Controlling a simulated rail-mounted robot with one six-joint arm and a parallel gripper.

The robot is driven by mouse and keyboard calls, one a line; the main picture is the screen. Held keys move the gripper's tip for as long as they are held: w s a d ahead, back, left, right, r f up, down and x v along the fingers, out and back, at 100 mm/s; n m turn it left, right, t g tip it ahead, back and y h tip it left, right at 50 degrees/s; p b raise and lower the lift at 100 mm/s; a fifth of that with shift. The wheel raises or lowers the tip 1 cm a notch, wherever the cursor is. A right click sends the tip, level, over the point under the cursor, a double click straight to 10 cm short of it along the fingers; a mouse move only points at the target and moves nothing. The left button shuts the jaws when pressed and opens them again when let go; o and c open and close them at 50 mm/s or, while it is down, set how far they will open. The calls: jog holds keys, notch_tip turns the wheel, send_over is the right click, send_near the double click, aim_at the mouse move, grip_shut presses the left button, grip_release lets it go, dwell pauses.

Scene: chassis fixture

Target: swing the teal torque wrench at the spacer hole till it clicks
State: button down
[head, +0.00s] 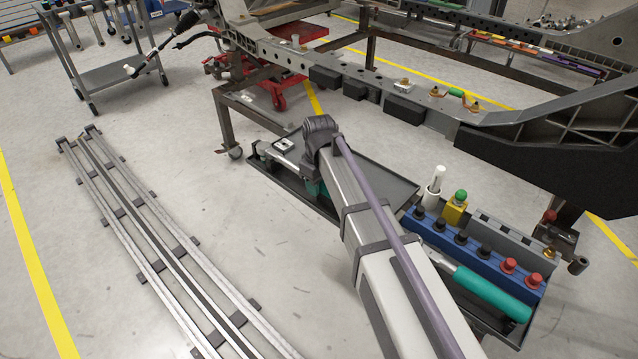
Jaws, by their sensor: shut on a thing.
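A long teal wrench handle (490,292) with a silver shaft lies at the lower right, beside a blue socket rack. A second small teal piece (314,188) shows beside my forearm over the dark tray; my arm hides most of it, and I cannot tell what it belongs to. A silver bar (270,152) and a pale block with a dark hole (284,146) show just left of my wrist. I cannot tell whether this block is the spacer. My wrist bends down at the picture's middle, and my gripper's fingers are hidden behind my arm.
The dark tray (385,177) extends behind my arm. The blue rack (480,250) holds black and red knobs. A chassis rail (345,80) with brackets crosses the back. A grey cart (110,75) stands at the upper left. Floor rails (150,235) run at left; open floor lies between.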

notch_tip(320, 180, up, 7)
jog(key=p, duration=0.7)
dwell(0.3)
